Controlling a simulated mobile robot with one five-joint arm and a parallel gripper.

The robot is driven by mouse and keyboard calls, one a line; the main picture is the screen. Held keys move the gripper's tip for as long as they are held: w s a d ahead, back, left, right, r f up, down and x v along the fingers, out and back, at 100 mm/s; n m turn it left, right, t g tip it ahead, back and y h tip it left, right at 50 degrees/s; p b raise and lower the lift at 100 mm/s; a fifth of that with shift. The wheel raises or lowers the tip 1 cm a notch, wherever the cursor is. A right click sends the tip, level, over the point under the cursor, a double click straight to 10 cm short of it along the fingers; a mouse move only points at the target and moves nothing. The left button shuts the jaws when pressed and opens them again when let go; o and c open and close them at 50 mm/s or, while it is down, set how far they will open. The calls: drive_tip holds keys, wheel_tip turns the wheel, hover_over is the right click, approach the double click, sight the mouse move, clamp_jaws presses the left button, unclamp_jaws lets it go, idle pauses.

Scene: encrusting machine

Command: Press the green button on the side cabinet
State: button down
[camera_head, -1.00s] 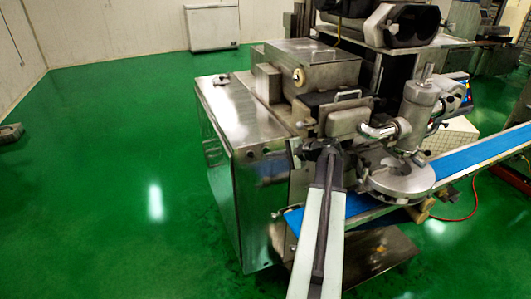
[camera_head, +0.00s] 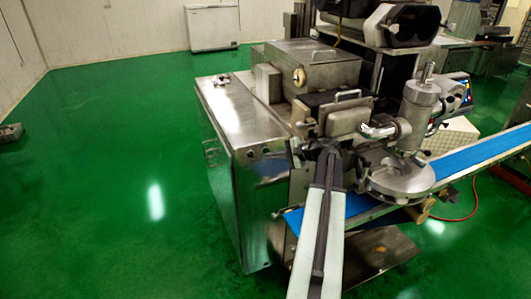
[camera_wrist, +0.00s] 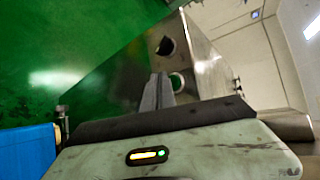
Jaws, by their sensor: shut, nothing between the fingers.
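The steel side cabinet (camera_head: 228,135) stands in the middle of the head view, with its shiny side facing left. In the wrist view its metal panel (camera_wrist: 205,70) lies just beyond my gripper (camera_wrist: 158,78), whose fingers are together and empty. The panel has a dark round spot (camera_wrist: 166,46) and, below it, a round spot with green in it (camera_wrist: 177,82), partly behind the fingers. I cannot tell whether this is the green button or an opening showing the floor. In the head view my gripper (camera_head: 326,152) is at the machine's front, near the cabinet's right edge; its fingertips are unclear.
A blue conveyor belt (camera_head: 470,158) runs to the right of my arm. A metal cylinder (camera_head: 418,112) and round disc (camera_head: 400,180) stand right of my gripper. The green floor (camera_head: 100,180) is open on the left.

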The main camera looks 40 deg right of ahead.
drive_tip(key=shift+w+d, duration=0.1)
drive_tip(key=shift+w, duration=0.2)
